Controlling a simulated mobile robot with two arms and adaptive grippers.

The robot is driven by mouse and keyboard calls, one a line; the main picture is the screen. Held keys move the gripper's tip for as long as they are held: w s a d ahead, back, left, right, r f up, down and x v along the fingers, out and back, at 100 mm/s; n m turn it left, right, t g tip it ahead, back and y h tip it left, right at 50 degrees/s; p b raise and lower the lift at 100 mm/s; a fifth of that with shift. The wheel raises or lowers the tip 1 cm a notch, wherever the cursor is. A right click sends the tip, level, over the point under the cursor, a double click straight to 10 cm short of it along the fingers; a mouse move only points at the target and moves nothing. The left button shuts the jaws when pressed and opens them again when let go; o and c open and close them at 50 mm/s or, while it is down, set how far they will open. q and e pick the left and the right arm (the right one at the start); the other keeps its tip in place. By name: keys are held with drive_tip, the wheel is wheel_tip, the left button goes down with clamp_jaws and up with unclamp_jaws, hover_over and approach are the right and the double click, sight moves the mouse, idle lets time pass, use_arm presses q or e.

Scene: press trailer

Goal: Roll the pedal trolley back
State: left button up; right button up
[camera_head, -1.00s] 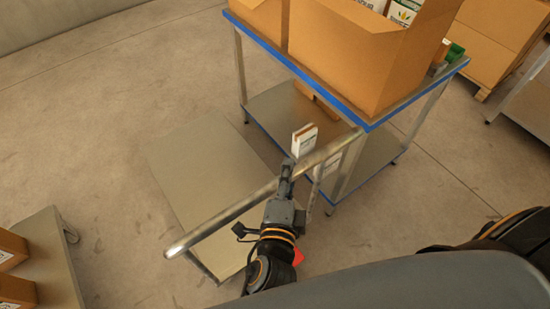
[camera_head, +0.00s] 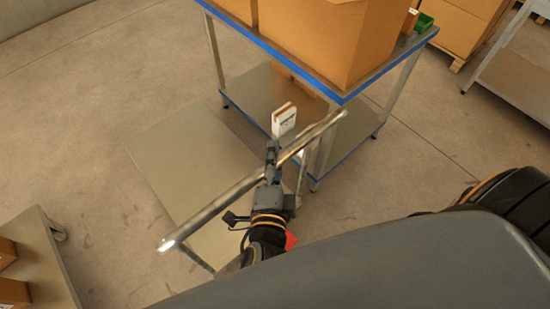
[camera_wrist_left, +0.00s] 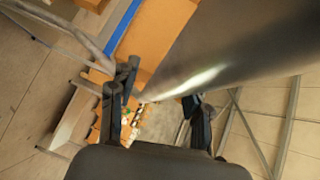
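The pedal trolley has a flat grey platform (camera_head: 165,160) low on the floor and a long metal handle bar (camera_head: 205,215) that runs diagonally in the head view. My left gripper (camera_head: 271,155) is at the middle of this bar. In the left wrist view the bar (camera_wrist_left: 225,60) passes between the two fingers of the left gripper (camera_wrist_left: 163,98), which appear closed around it. The near part of the platform is partly hidden by the bar and my left arm. No pedal can be made out. My right gripper is outside both views.
A blue-edged two-level table (camera_head: 270,48) with large cardboard boxes (camera_head: 335,40) stands just beyond the trolley. A small white box (camera_head: 284,122) shows near its lower shelf. Another low cart (camera_head: 45,255) stands at left, a grey table (camera_head: 515,85) at right. Floor at far left is clear.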

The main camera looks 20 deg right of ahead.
use_arm(q)
drive_tip(key=shift+s, duration=0.1)
drive_tip(key=shift+s+a, duration=0.1)
drive_tip(key=shift+s, duration=0.05)
drive_tip(key=v, duration=1.1)
drive_tip(key=shift+s, duration=0.3)
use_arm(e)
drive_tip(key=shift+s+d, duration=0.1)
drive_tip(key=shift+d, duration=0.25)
use_arm(q)
drive_tip(key=shift+a, duration=0.1)
